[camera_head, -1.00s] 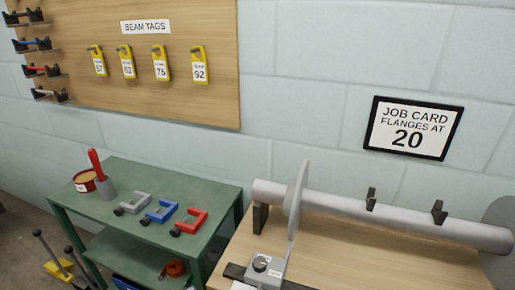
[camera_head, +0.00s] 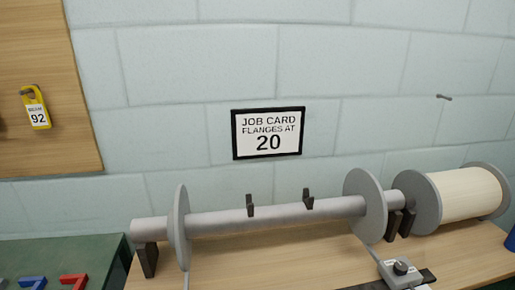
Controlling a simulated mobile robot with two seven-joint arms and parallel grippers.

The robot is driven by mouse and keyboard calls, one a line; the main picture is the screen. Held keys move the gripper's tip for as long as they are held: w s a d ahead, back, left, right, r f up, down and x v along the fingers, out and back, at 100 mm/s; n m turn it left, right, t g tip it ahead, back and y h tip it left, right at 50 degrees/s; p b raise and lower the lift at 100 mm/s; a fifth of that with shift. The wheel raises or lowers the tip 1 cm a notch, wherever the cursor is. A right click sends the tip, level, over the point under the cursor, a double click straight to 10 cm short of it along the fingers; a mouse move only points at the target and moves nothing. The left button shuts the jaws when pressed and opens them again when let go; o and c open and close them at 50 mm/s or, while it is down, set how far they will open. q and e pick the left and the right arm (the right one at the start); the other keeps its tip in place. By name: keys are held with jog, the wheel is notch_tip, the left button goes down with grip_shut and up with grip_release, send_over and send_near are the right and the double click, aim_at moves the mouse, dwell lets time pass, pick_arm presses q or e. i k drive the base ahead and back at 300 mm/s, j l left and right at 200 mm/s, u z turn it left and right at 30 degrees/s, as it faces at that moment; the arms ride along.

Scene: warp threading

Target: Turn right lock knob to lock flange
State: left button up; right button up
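The right lock knob (camera_head: 401,267) is a dark round knob on a small light-grey block near the bottom right of the head view. The right flange (camera_head: 365,205) is a grey disc on the right part of the grey beam barrel (camera_head: 275,217), behind and above the knob block. The left flange (camera_head: 180,228) is a similar disc near the barrel's left end. The left lock block is out of view. Neither of my grippers shows in the view, so I cannot tell their state.
A job card (camera_head: 268,134) reading "FLANGES AT 20" hangs on the wall. A wound spool (camera_head: 470,194) lies to the right of the barrel. Two dark hooks stand at the barrel. A green bench (camera_head: 60,258) with clamps stands at left.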

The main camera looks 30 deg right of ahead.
aim_at(400, 268)
jog(key=k+z, duration=0.15)
jog(key=z, duration=1.95)
